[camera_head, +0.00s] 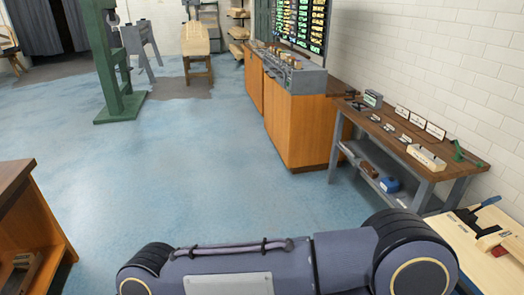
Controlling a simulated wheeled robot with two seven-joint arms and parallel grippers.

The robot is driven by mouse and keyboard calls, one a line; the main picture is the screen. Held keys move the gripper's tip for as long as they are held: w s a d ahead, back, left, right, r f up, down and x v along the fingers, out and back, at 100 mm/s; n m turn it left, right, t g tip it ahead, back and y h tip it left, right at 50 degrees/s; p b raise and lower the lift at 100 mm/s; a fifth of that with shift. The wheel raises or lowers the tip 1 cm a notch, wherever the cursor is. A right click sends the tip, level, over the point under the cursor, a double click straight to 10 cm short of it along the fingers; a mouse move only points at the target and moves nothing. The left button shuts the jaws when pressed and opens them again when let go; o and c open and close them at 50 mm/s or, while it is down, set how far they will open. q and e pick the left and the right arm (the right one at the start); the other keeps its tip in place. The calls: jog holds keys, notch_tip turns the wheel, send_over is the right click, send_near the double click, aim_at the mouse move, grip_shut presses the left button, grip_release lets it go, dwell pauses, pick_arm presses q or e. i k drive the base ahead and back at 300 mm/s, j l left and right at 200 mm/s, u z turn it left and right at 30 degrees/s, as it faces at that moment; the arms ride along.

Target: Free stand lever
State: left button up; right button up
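No part is clearly recognisable as the stand lever. At the lower right edge, a wooden piece (496,238) lies on a light wooden top (462,232), with a dark blue handle (488,203) beside it. A green tool (461,153) stands at the near end of the workbench on the right. A tall green stand (118,75) with a flat base is on the floor at the upper left. Neither of my grippers is in view. A large grey-purple part of my own body fills the bottom middle.
The workbench (395,137) along the right wall carries small tools and cards. An orange cabinet (300,128) with a grey top stands behind it. A wooden cabinet (38,235) is at the lower left. The blue floor (200,170) between them is clear.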

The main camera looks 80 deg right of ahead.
aim_at(491, 201)
jog(key=z, duration=0.95)
jog(key=i+z, duration=0.1)
jog(key=z, duration=0.4)
jog(key=l+z, duration=0.1)
jog(key=z, duration=0.85)
jog(key=i+z, duration=0.1)
jog(key=z, duration=0.4)
jog(key=i+j+z, duration=0.1)
jog(key=z, duration=0.35)
jog(key=i+j+z, duration=0.1)
jog(key=z, duration=0.35)
jog(key=j+z, duration=0.25)
jog(key=z, duration=0.2)
jog(key=i+j+z, duration=0.1)
jog(key=z, duration=0.35)
jog(key=j+z, duration=0.35)
jog(key=j, duration=0.35)
jog(key=j+z, duration=0.35)
jog(key=j, duration=0.35)
jog(key=i+j, duration=0.6)
jog(key=i, duration=0.25)
